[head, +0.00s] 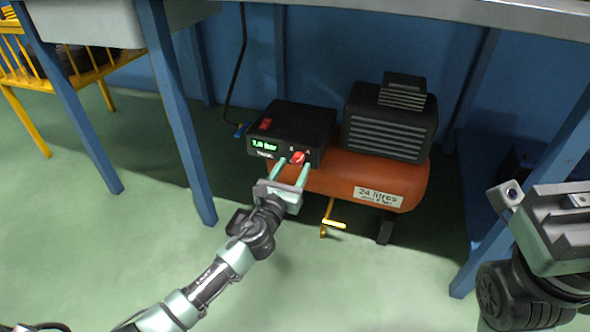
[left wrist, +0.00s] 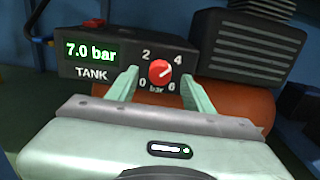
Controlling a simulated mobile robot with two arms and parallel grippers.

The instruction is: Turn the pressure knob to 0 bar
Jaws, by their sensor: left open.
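The red pressure knob (head: 297,157) sits on the front of the black control box (head: 300,118) on the compressor. In the left wrist view the knob (left wrist: 160,72) has the marks 0, 2, 4 and 6 bar around it. Its white pointer line points up and right, toward the 4. The green tank display (left wrist: 90,52) reads 7.0 bar. My left gripper (head: 293,164) is open, with one finger on each side of the knob; I cannot tell whether they touch it. Part of my right arm's end (head: 560,230) shows at the right edge; its fingertips cannot be made out.
The compressor's orange tank (head: 345,178) and black motor (head: 390,125) stand under the workbench. A yellow handle (head: 328,218) hangs below the tank. Blue bench legs (head: 178,110) stand left and right. A yellow rack (head: 90,65) is far left. The floor in front is clear.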

